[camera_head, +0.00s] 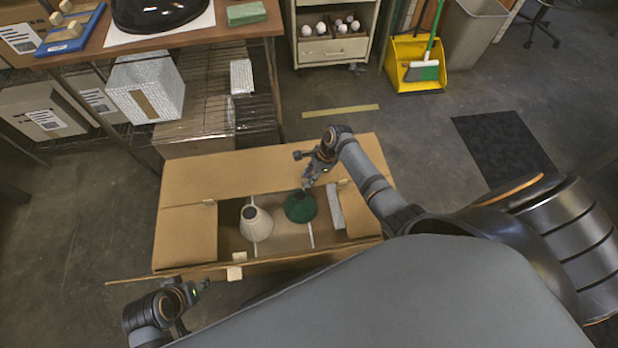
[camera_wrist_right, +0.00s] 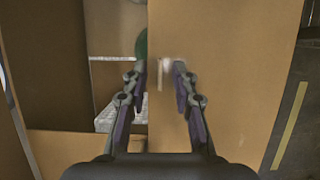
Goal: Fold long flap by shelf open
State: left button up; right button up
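The open-topped cardboard box stands on the floor with its long flap by the shelf (camera_head: 235,173) along its far side. This flap looks broad and fairly flat; I cannot tell its exact angle. In the right wrist view the flap (camera_wrist_right: 235,65) fills the right half, and its straight edge runs between my fingers. My right gripper (camera_head: 309,178) is at this flap's inner edge, above the green lampshade (camera_head: 300,207). In the wrist view its fingers (camera_wrist_right: 160,75) are apart. My left gripper (camera_head: 203,287) is by the box's near left corner; its fingers are too small to judge.
A cream lampshade (camera_head: 256,223) and a white piece (camera_head: 335,206) are in the box. Short flaps show left (camera_head: 187,236) and right (camera_head: 362,211). The shelf unit (camera_head: 255,85) stands close behind.

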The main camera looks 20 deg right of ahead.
jog(key=shift+c, duration=0.5)
grip_shut()
jog(key=shift+r, duration=0.1)
